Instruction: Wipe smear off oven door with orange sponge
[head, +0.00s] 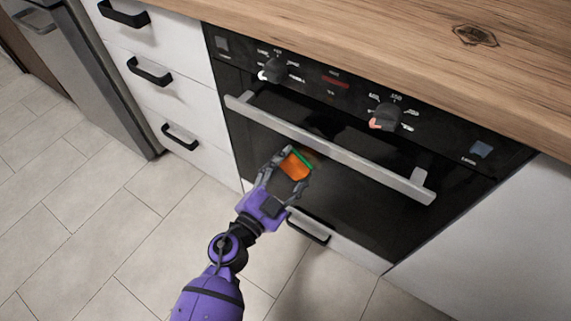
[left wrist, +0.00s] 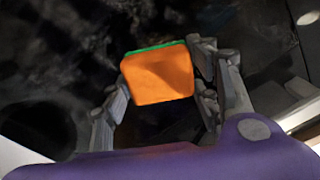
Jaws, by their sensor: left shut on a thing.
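The orange sponge (head: 294,167) has a green layer on its far side, which faces the oven door (head: 350,195). My left gripper (head: 292,170) is shut on the sponge, below the door's bar handle. In the left wrist view the sponge (left wrist: 158,77) sits between the two grey fingers of the left gripper (left wrist: 160,95). Whether the sponge touches the dark glass I cannot tell. A faint brownish patch (head: 314,157) shows on the glass just beside the sponge; it may be the smear, partly hidden. My right gripper is not in view.
The silver bar handle (head: 330,149) juts out above the sponge. Oven knobs (head: 386,117) sit on the panel under the wooden worktop (head: 400,45). White drawers with black handles (head: 150,72) stand to the left. The tiled floor (head: 110,220) is clear.

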